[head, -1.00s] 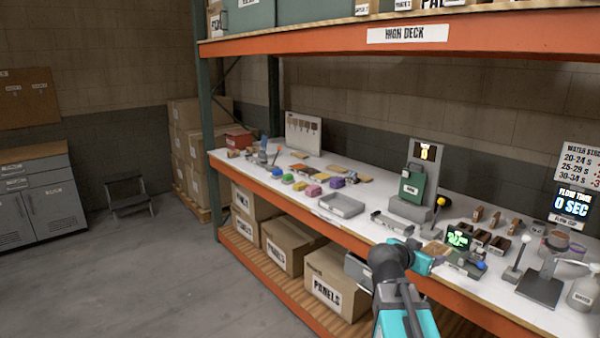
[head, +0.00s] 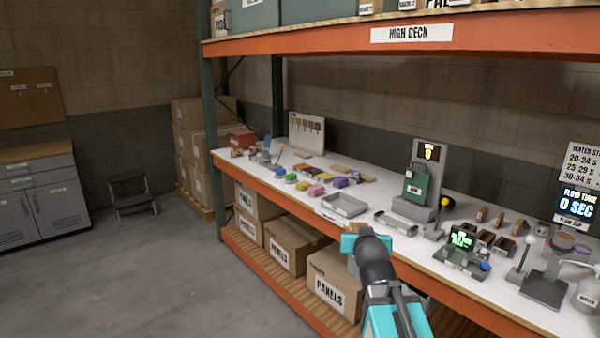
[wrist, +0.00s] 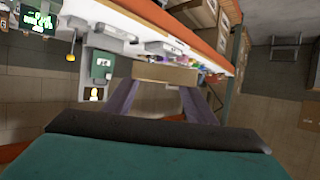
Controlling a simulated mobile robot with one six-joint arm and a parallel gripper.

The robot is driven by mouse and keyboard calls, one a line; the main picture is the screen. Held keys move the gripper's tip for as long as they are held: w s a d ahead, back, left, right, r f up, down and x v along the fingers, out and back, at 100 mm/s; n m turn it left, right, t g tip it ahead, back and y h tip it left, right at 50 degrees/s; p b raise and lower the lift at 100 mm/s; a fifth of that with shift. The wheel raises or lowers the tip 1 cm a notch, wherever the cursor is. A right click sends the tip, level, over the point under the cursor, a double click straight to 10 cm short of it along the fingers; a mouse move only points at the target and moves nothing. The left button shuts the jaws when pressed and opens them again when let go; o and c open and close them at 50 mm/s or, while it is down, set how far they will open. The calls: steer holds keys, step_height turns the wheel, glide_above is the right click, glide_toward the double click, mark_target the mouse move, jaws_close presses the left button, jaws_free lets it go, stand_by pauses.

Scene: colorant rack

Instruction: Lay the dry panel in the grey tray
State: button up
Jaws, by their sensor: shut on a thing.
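My gripper (wrist: 163,103) shows upside down in the wrist view, its two dark fingers shut on a flat tan panel (wrist: 165,73). I cannot tell from the frames whether the panel is dry. The grey tray (head: 345,205), shallow and empty, lies on the white bench top behind and to the left of my gripper, apart from the panel.
Coloured blocks (head: 316,190) lie left of the tray. The orange shelf beam (head: 300,208) runs along the bench front. Boxes (head: 333,280) stand below.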

steer(key=shift+w+a+r+n+y, duration=0.25)
steer(key=shift+r+n+y, duration=0.15)
steer(key=shift+r, duration=0.2)
steer(key=shift+w+a+r+n+y, duration=0.3)
steer(key=shift+r+y, duration=0.1)
steer(key=shift+r, duration=0.2)
steer(key=shift+d, duration=0.1)
